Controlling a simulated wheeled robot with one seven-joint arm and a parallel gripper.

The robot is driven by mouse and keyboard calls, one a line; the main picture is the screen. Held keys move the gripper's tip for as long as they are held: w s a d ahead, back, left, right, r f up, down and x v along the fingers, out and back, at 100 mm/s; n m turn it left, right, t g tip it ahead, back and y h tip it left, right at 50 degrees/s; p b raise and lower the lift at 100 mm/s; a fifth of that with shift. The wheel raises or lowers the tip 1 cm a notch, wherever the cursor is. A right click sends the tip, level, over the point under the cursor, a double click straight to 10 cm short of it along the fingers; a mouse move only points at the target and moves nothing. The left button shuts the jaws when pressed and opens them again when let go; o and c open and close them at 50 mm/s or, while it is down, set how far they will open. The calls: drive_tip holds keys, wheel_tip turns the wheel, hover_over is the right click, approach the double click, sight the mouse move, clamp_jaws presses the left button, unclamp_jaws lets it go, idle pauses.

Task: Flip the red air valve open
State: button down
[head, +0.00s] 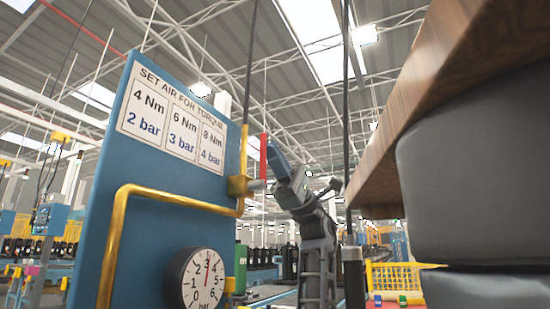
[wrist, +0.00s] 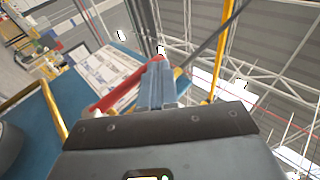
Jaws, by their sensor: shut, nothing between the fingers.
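The red air valve handle (head: 264,155) stands upright in the head view, beside the right edge of the blue panel. Its brass valve body (head: 238,186) sits on the yellow pipe. My gripper (head: 272,150) is shut and empty, its blue fingers just right of the handle; I cannot tell if they touch it. In the wrist view the red handle (wrist: 118,88) runs diagonally left of my shut fingers (wrist: 158,68), and its upper end is close to or behind them. The valve body is not clear in that view.
The blue panel (head: 120,220) carries a torque sign (head: 172,118) and a round gauge (head: 196,280) with its needle near 3. A yellow pipe (head: 112,235) crosses the panel. A wooden slab (head: 440,75) over grey rounded blocks (head: 475,190) fills the right side.

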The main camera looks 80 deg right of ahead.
drive_tip(key=b+v, duration=0.3)
drive_tip(key=v, duration=0.4)
drive_tip(key=shift+s+d+f+b, duration=0.2)
drive_tip(key=shift+d+f+b, duration=0.05)
drive_tip(key=shift+b, duration=0.1)
idle(0.5)
